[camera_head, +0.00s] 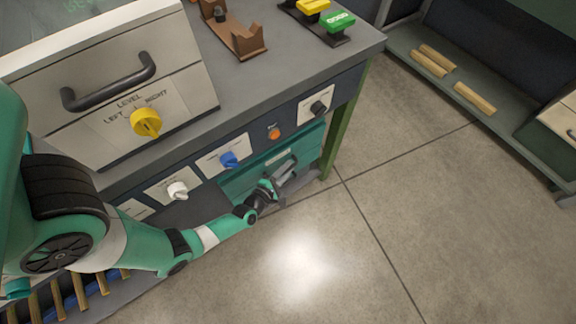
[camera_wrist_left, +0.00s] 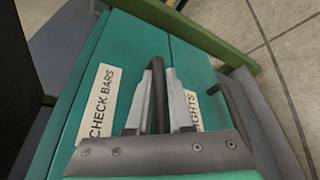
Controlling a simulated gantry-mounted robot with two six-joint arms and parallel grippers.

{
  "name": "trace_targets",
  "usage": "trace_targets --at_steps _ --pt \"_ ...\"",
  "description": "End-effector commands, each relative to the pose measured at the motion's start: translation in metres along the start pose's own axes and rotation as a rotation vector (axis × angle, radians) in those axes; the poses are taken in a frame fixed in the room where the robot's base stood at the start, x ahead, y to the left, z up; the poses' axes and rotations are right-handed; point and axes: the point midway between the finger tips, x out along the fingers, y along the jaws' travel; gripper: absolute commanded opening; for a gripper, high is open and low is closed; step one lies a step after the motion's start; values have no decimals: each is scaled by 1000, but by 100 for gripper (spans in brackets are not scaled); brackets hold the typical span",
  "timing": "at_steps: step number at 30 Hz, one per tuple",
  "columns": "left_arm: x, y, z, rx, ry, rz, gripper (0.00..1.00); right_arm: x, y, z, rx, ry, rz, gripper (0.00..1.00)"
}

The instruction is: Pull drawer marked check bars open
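The teal drawer marked CHECK BARS (camera_wrist_left: 130,55) fills much of the left wrist view, with its white label (camera_wrist_left: 100,100) beside the handle. Its dark bar handle (camera_wrist_left: 157,75) lies between the two grey fingers of my left gripper (camera_wrist_left: 160,80). The fingers sit close against both sides of the bar and look shut on it. In the head view the left gripper (camera_head: 272,188) is at the teal drawer front (camera_head: 240,182) under the bench. The drawer looks flush or nearly so. My right gripper is not in view.
A second teal drawer, its label ending in "IGHTS" (camera_wrist_left: 190,110), with its own dark handle (camera_wrist_left: 238,105), adjoins. A green bench leg (camera_head: 345,125) stands right of the drawers. Knobs, including a blue one (camera_head: 229,159), line the panel above. The floor (camera_head: 400,220) in front is clear.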

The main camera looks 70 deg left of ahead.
Motion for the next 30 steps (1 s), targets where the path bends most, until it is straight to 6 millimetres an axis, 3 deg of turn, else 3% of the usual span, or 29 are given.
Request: trace_targets --at_steps 3,30 --pt "0 0 0 0 0 0 0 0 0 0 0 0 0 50" --pt "0 0 0 0 0 0 0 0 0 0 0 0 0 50"
